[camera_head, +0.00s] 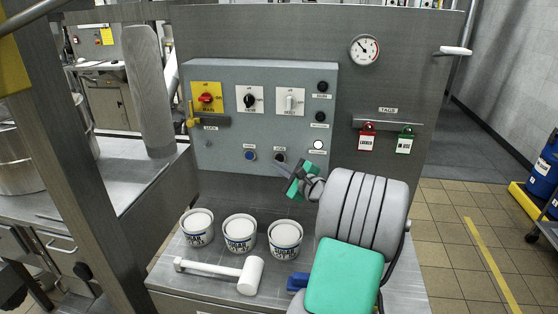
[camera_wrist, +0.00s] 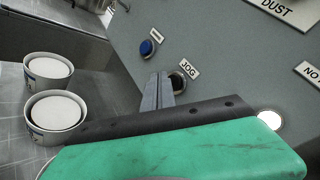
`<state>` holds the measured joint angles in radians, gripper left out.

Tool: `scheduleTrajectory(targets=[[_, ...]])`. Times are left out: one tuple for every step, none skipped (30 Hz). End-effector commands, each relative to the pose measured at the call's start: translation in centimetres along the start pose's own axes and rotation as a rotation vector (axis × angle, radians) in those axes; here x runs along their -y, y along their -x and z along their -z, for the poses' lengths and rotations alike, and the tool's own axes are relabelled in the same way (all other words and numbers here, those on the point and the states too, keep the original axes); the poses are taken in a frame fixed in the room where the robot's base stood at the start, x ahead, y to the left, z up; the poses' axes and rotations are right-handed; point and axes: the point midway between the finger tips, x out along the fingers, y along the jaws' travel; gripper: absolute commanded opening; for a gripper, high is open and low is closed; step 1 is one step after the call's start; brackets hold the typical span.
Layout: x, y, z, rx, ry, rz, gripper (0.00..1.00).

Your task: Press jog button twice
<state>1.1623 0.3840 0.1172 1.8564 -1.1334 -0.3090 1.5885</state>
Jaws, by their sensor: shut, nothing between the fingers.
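The jog button is a black round button on the lower part of the grey control panel (camera_head: 225,135). In the wrist view the jog button (camera_wrist: 178,80) sits beside its "JOG" label (camera_wrist: 189,69), partly hidden by my fingers. My gripper (camera_wrist: 159,76) is shut and empty, its fingertips just left of the button and overlapping its edge. I cannot tell whether they touch it. In the head view my gripper (camera_head: 277,164) is just below the panel's bottom row, by the jog button (camera_head: 279,157).
A blue button (camera_wrist: 147,48) is left of the jog button, and a lit white button (camera_wrist: 270,120) is to the right. Red and green tags (camera_head: 385,138) hang right of the panel.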

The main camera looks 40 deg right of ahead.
Motion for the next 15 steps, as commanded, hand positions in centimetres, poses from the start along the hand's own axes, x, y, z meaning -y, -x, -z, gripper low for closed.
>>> scheduleTrajectory(targets=[[-0.1,0.1,-0.1,0.000,0.000,0.000,0.00],[-0.1,0.2,-0.2,0.000,-0.001,0.000,0.00],[-0.3,0.4,-0.3,-0.001,-0.001,0.000,0.00],[-0.4,0.7,-0.5,-0.001,-0.001,0.000,0.00],[-0.5,0.9,-0.6,-0.001,0.000,0.001,0.00],[-0.8,1.1,-0.8,-0.001,0.000,0.000,0.00],[-0.9,1.4,-1.0,-0.001,0.000,0.000,0.00],[-1.1,1.6,-1.2,0.000,0.000,0.000,0.00],[-1.3,1.8,-1.4,0.000,-0.002,0.000,0.00],[-1.4,2.1,-1.6,0.000,-0.001,0.000,0.00],[-1.5,2.3,-1.7,0.000,0.000,0.001,0.00],[-1.8,2.5,-1.9,-0.001,0.000,0.000,0.00],[-1.9,2.8,-2.0,-0.001,-0.001,0.000,0.00],[-2.0,3.0,-2.2,-0.001,0.000,0.001,0.00],[-2.2,3.2,-2.3,-0.001,-0.001,0.000,0.00]])
